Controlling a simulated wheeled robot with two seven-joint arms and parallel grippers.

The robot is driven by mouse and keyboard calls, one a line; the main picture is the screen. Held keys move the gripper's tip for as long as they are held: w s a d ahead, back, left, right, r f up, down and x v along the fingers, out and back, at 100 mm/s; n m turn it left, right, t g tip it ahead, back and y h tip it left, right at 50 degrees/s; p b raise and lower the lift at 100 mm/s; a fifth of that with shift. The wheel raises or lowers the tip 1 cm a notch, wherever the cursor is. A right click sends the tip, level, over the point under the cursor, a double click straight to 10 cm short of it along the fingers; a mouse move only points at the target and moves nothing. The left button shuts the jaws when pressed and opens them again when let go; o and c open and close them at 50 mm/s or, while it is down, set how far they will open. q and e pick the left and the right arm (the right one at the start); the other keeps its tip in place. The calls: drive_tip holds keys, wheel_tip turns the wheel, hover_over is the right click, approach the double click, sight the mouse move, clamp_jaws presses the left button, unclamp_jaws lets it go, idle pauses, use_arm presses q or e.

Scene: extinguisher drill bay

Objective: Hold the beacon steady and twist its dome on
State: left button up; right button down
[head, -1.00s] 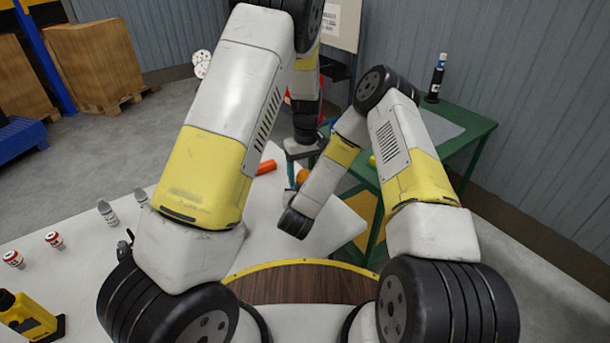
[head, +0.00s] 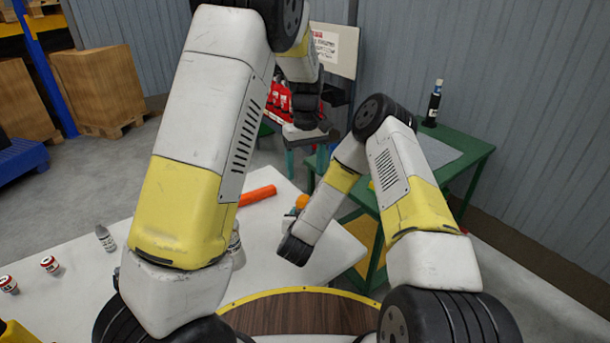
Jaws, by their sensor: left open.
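My left gripper (head: 306,160) hangs past the far edge of the white table, its two teal fingers apart and empty. A small orange rounded thing (head: 301,202) shows at the table's right part, partly hidden behind my right forearm; it may be the beacon's dome, but I cannot tell. The left gripper is above and beyond it, apart from it. No beacon body can be made out.
An orange tube (head: 257,195) lies on the white table (head: 275,228). Small red-and-white cans (head: 49,264) and a grey-white bottle (head: 105,238) stand at its left. A green bench (head: 470,155) with a dark bottle (head: 433,103) is at the right. Red items (head: 283,103) stand behind the gripper.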

sight(304, 197)
idle(0.3)
use_arm(q)
drive_tip(key=m, duration=0.7)
drive_tip(key=f+m, duration=0.1)
drive_tip(key=m, duration=0.2)
drive_tip(key=shift+a+m, duration=0.15)
drive_tip(key=shift+m, duration=0.15)
wheel_tip(304, 197, down, 12)
drive_tip(key=shift+r, duration=0.2)
drive_tip(key=c, duration=1.4)
